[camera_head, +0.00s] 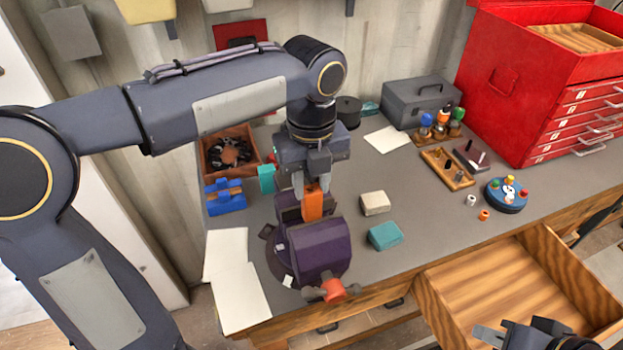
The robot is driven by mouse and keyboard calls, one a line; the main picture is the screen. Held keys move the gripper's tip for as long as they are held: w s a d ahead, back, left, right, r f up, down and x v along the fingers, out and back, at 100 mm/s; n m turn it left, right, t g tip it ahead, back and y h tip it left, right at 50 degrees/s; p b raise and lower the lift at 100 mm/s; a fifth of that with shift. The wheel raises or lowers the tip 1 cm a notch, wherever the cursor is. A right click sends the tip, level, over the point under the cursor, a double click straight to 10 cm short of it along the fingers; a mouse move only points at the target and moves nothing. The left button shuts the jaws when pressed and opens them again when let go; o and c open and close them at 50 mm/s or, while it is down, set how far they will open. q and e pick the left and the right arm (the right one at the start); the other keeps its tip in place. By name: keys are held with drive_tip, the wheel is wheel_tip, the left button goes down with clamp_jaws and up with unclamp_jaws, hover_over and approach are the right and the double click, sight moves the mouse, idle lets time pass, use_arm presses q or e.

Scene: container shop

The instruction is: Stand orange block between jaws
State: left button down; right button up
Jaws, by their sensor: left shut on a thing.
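The orange block (313,203) stands upright at the purple vise (322,246), in the gap between its jaws. My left gripper (312,186) comes down from above and is shut on the top of the orange block. Whether the block touches the bottom of the gap is hidden by the front jaw. The vise handle (333,290) has an orange-red part and points to the front. My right gripper (490,336) shows only in part at the lower right edge, over the drawer; its jaw state is unclear.
A teal block (385,236) and a beige block (375,203) lie right of the vise. A blue holder (225,197) and a wooden box (204,160) stand left. An open wooden drawer (470,273) juts out at front right. A red tool chest (510,85) stands at the back right.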

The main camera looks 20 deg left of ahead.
use_arm(q)
drive_tip(key=shift+f+b, duration=1.4)
drive_tip(key=shift+f, duration=0.85)
idle(0.3)
drive_tip(key=c, duration=1)
unclamp_jaws()
drive_tip(key=shift+o, duration=0.2)
wheel_tip(320, 180, up, 4)
drive_tip(key=p, duration=0.4)
drive_tip(key=shift+r, duration=0.1)
drive_tip(key=shift+r+p, duration=0.75)
drive_tip(key=shift+r, duration=0.15)
